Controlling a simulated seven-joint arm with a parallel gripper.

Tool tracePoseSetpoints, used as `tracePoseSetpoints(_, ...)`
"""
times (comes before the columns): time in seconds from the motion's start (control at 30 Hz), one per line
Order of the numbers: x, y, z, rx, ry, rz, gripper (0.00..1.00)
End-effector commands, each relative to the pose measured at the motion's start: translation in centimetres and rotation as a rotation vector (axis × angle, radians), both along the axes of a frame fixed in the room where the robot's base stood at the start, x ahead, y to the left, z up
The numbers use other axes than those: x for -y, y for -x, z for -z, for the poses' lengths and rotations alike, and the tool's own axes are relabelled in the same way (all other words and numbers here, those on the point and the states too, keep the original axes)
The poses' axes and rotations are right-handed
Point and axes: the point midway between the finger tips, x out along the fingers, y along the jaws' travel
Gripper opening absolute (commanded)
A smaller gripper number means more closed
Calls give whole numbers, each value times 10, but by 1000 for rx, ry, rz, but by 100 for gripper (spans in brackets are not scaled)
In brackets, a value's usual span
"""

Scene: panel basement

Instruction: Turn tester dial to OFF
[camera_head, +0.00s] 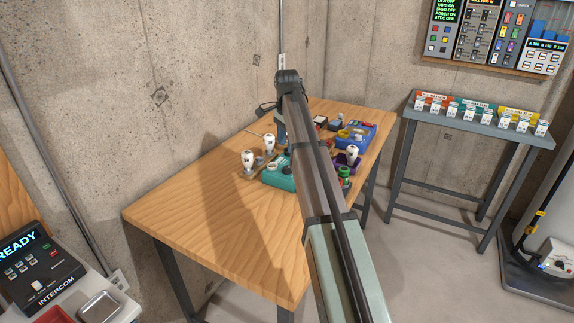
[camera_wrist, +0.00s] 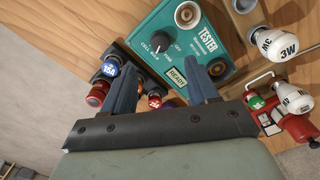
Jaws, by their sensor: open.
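The tester (camera_wrist: 207,57) is a teal box on the wooden bench, with a white READY display and round sockets. Its black dial (camera_wrist: 160,42) has labels around it, among them OFF, CELL and BULB; I cannot tell for sure where its pointer points. In the head view the tester (camera_head: 279,178) is partly covered by my arm. My gripper (camera_wrist: 164,74) is open and empty, its blue fingers spread near the tester's display edge. The dial shows beyond the gap between the fingertips, apart from them. In the head view my gripper is mostly hidden behind my arm.
White bulbs (camera_wrist: 284,44) stand close to the tester's right in the wrist view. Batteries in a dark holder (camera_wrist: 110,69) lie beside the left finger, and a red item (camera_wrist: 296,128) is at the right. The front of the wooden bench (camera_head: 187,217) is clear.

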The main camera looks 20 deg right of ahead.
Motion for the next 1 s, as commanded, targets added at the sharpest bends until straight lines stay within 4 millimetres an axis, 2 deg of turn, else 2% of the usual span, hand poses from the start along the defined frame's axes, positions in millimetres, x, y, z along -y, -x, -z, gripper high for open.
tracePoseSetpoints(0.03, 0, 2, 11, -1, -1, 0, 59)
tracePoseSetpoints(0.2, 0, 1, 41, 0, -1, 0, 59)
tracePoseSetpoints(0.5, 0, 0, 80, 1, -1, 0, 59)
tracePoseSetpoints(0.7, 0, 0, 91, 2, 0, 0, 59)
tracePoseSetpoints(1.0, 0, 0, 92, 2, 0, 0, 59)
